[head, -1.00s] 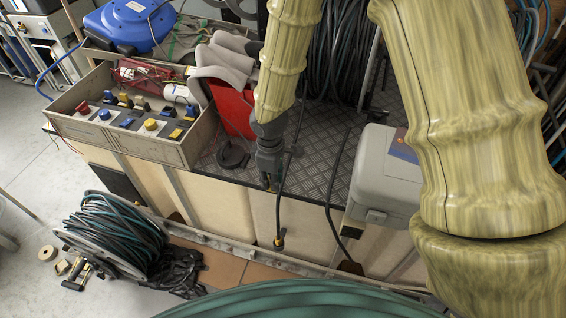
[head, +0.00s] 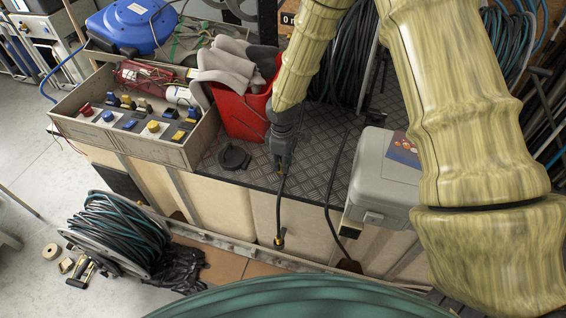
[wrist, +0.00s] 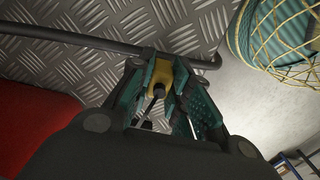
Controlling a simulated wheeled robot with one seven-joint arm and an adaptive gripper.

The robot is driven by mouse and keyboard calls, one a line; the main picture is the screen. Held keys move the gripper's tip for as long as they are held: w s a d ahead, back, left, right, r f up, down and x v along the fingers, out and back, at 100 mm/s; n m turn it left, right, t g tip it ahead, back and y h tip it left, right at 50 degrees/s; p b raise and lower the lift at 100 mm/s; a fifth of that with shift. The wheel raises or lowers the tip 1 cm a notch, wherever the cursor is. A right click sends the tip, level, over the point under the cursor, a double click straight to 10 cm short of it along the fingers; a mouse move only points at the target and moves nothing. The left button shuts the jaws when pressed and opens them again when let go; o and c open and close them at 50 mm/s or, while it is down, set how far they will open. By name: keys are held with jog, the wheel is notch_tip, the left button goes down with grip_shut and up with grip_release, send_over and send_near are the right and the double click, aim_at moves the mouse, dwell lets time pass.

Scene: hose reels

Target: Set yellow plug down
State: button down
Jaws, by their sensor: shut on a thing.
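My gripper (head: 281,168) hangs over the front part of the dark checker-plate bench top (head: 318,180). In the wrist view, my gripper (wrist: 163,88) is shut on the yellow plug (wrist: 162,73), which sits between the teal finger pads. The plug itself cannot be made out in the head view. The checker plate (wrist: 95,68) shows behind the fingers in the wrist view. Whether the plug touches the plate I cannot tell.
A dark hose (head: 279,208) hangs over the front edge near my gripper. A red bucket (head: 240,110) with grey gloves and a black round part (head: 234,158) lie left. A grey case (head: 385,172) stands right. A switch box (head: 150,122) is far left.

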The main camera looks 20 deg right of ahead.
jog(key=shift+f, duration=0.45)
jog(key=shift+f, duration=0.2)
jog(key=c, duration=1.3)
grip_release()
jog(key=shift+r, duration=0.15)
notch_tip(320, 180, up, 12)
jog(key=shift+r+b, duration=0.1)
jog(key=shift+b, duration=0.8)
